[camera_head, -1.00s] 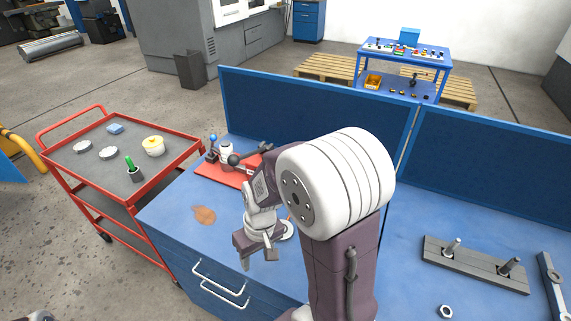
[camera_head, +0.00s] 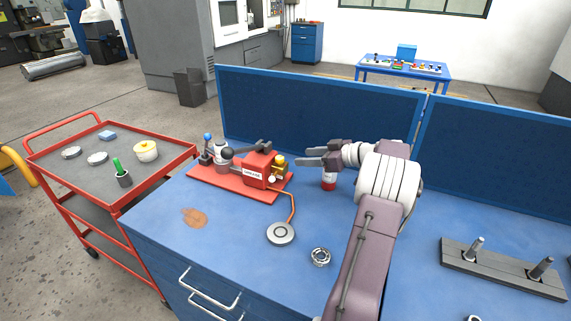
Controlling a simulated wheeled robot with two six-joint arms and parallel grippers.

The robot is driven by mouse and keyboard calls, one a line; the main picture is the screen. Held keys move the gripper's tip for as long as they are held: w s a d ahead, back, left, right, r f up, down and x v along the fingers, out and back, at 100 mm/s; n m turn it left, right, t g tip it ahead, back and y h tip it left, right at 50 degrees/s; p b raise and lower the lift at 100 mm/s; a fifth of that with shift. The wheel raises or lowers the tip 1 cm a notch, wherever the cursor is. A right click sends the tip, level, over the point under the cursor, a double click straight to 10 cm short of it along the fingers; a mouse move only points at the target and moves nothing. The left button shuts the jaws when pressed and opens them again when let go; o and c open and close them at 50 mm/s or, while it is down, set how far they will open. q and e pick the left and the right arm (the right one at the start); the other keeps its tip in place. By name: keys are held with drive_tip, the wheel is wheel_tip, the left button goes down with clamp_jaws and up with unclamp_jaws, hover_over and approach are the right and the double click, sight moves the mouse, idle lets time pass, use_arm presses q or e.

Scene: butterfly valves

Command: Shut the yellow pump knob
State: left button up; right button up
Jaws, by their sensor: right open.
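The red pump (camera_head: 257,171) with a white label stands on a red base plate (camera_head: 215,184) on the blue workbench. Its small yellow knob (camera_head: 279,161) is on the right side of the pump body and shows clearly. I cannot tell from its look how far it is turned. My right gripper (camera_head: 314,154) is open and empty. Its fingers point left, toward the pump, a little right of the knob in the picture and apart from it. My left gripper is not in view.
An orange hose runs from the pump to a round grey disc (camera_head: 281,233). A bearing (camera_head: 320,257) lies nearer the front. A blue panel (camera_head: 310,110) bounds the back. A red cart (camera_head: 75,195) stands left.

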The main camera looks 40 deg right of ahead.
sight(283, 160)
drive_tip(key=p+x, duration=0.1)
drive_tip(key=x, duration=0.8)
drive_tip(key=shift+w+a+f+p, duration=0.1)
drive_tip(key=shift+w+a+p, duration=0.05)
drive_tip(key=shift+p, duration=0.2)
clamp_jaws()
drive_tip(key=m+h+b, duration=0.1)
drive_tip(key=b, duration=0.4)
drive_tip(key=m+h+b, duration=0.1)
drive_tip(key=b, duration=0.3)
drive_tip(key=shift+a+f+t+h+b, duration=0.25)
drive_tip(key=shift+f+t+h+b, duration=0.05)
drive_tip(key=shift+f+h+b, duration=0.1)
drive_tip(key=shift+r+m+b, duration=0.2)
drive_tip(key=shift+m+b, duration=0.1)
drive_tip(key=shift+m, duration=0.1)
drive_tip(key=shift+r+h, duration=0.25)
drive_tip(key=shift+h, duration=0.05)
